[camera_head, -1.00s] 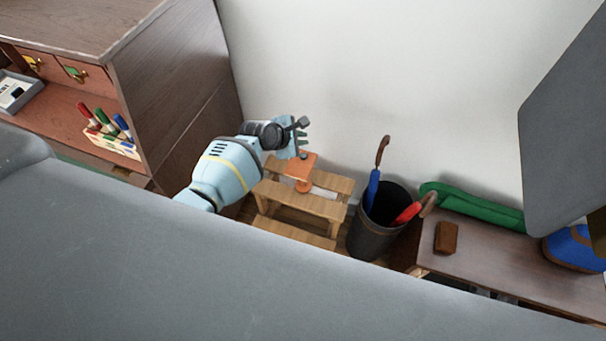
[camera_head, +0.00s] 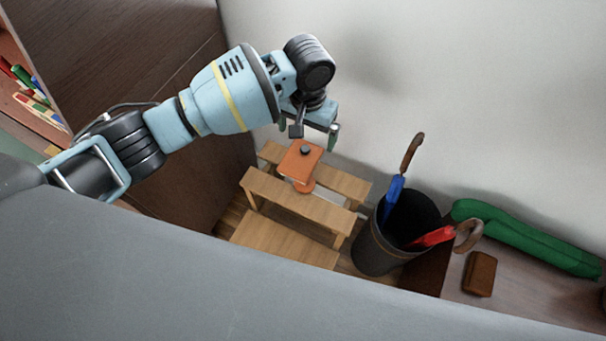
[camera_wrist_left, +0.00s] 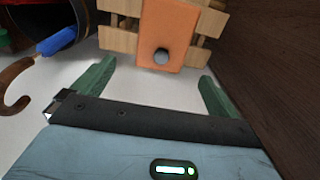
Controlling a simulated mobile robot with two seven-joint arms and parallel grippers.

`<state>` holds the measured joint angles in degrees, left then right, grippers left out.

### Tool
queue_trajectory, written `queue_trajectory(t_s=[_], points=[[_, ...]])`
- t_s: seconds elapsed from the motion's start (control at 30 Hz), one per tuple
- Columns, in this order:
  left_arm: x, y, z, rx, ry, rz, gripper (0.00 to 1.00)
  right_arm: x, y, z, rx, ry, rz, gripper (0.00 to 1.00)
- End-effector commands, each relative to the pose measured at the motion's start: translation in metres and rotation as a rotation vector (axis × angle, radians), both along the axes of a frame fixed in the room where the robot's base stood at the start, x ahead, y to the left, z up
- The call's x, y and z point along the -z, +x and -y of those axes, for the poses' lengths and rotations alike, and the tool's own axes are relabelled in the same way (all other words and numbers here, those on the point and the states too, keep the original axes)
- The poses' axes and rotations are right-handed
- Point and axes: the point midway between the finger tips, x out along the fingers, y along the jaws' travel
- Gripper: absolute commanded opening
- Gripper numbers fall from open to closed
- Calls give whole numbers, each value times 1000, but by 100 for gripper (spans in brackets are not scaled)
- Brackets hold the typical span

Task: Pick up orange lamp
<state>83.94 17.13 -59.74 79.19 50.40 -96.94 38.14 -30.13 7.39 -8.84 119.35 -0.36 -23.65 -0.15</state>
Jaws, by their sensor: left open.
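The orange lamp (camera_head: 301,161) stands on a wooden step stool (camera_head: 298,202) by the wall. It has a flat orange top with a dark round knob and a round orange base. My left gripper (camera_head: 308,134) is open and empty, close to the lamp and on its wall side in the head view. In the left wrist view the lamp (camera_wrist_left: 168,28) shows at the top centre, beyond the open green fingers (camera_wrist_left: 156,88) and not between them. My right gripper is not in view.
A dark bin (camera_head: 390,240) with a blue umbrella (camera_head: 393,196) and a red umbrella (camera_head: 433,237) stands right of the stool. A dark wooden cabinet (camera_head: 160,80) is at the left. A bench with a brown block (camera_head: 479,273) and a green roll (camera_head: 520,236) is at the right.

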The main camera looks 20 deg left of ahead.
Motion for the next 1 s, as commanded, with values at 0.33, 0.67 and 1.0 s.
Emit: queue_trajectory(t_s=[0.33, 0.67, 1.0], points=[[26, 0, 0, -5, -2, 0, 98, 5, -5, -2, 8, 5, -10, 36], [51, -4, -3, -6, -1, 0, 98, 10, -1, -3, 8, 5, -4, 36], [78, -5, -3, -7, -4, 2, 98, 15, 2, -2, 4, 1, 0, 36]])
